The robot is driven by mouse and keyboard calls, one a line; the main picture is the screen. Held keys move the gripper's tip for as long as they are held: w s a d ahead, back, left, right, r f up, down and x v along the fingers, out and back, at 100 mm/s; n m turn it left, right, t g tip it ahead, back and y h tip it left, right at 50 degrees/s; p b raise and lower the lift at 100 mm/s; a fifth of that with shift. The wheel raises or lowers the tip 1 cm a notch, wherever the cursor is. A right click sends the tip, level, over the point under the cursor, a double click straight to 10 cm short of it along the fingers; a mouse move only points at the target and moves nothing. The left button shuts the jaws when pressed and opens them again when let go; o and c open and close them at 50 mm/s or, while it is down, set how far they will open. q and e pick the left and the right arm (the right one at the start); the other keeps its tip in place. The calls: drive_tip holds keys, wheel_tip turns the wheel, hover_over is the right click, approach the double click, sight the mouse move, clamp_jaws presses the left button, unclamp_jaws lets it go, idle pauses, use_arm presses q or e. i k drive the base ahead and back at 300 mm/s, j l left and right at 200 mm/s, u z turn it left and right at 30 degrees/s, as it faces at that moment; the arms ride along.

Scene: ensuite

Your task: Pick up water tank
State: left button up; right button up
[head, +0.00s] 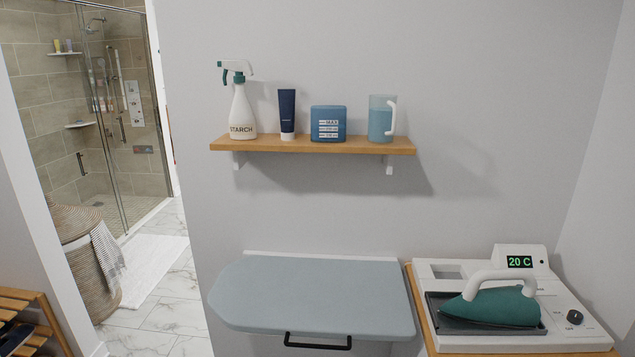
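A wooden wall shelf (300,145) holds several things. A blue box-shaped container (328,119) with white level-like lines and what looks like "MAX" printed on its front stands upright there; it looks like the water tank. To its right is a clear jug (380,120) with a white handle and bluish water in it. Neither of my grippers is in view.
A white-and-green spray bottle (242,108) and a dark blue tube (287,114) stand left of the container. Below are a grey-blue ironing board (315,290) with a black handle and a white iron station (570,300) reading 20 C, with a green iron (492,307).

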sight(328, 123)
drive_tip(key=i+j, duration=0.15)
drive_tip(key=j, duration=0.3)
drive_tip(key=i+j+z, duration=0.15)
drive_tip(key=j, duration=0.3)
drive_tip(key=i+j, duration=0.15)
drive_tip(key=j, duration=0.3)
drive_tip(key=i+j+z, duration=0.1)
drive_tip(key=j, duration=0.4)
drive_tip(key=i+j, duration=0.15)
drive_tip(key=j, duration=0.3)
drive_tip(key=z, duration=0.05)
